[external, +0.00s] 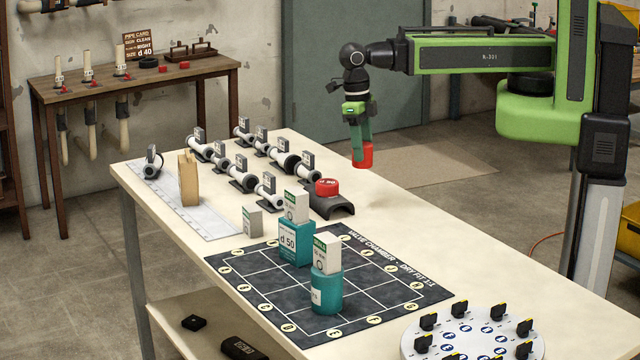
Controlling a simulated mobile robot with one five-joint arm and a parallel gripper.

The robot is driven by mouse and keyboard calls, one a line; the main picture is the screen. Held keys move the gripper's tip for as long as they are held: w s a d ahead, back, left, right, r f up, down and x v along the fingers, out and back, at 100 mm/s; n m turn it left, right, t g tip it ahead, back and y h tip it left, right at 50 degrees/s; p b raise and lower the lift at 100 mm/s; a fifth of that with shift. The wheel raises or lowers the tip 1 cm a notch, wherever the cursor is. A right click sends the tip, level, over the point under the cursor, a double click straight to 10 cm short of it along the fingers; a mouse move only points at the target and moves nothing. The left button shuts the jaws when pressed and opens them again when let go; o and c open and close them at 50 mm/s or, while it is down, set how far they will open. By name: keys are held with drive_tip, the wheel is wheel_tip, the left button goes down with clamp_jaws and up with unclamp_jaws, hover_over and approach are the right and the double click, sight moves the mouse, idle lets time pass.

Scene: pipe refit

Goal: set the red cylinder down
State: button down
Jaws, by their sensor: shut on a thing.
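The red cylinder (363,156) hangs in the air above the far right part of the table, at the lower end of my gripper (360,138). My gripper points down and is shut on the cylinder. The cylinder is slightly tilted and apart from the tabletop.
A dark gridded mat (262,294) carries a teal block (296,247) and a teal cylinder (327,294), each with a white box on top. Several pipe fittings (243,179) stand at the left. A round white tray (410,345) is at the front right. The tabletop right of the holder is bare.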

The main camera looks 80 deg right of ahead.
drive_tip(key=a+f+b, duration=0.2)
drive_tip(key=a, duration=0.1)
drive_tip(key=a+f+b, duration=0.2)
drive_tip(key=a, duration=0.2)
drive_tip(key=s+a+f+b, duration=0.1)
drive_tip(key=a+f+b, duration=0.2)
drive_tip(key=shift+a, duration=0.4)
drive_tip(key=shift+s+a, duration=0.15)
drive_tip(key=shift+a, duration=0.35)
wheel_tip(320, 180, down, 4)
drive_tip(key=b, duration=0.4)
drive_tip(key=shift+f, duration=0.25)
drive_tip(key=shift+r, duration=0.25)
drive_tip(key=shift+f, duration=0.2)
drive_tip(key=c, duration=0.7)
unclamp_jaws()
drive_tip(key=shift+o, duration=0.2)
drive_tip(key=shift+r, duration=0.1)
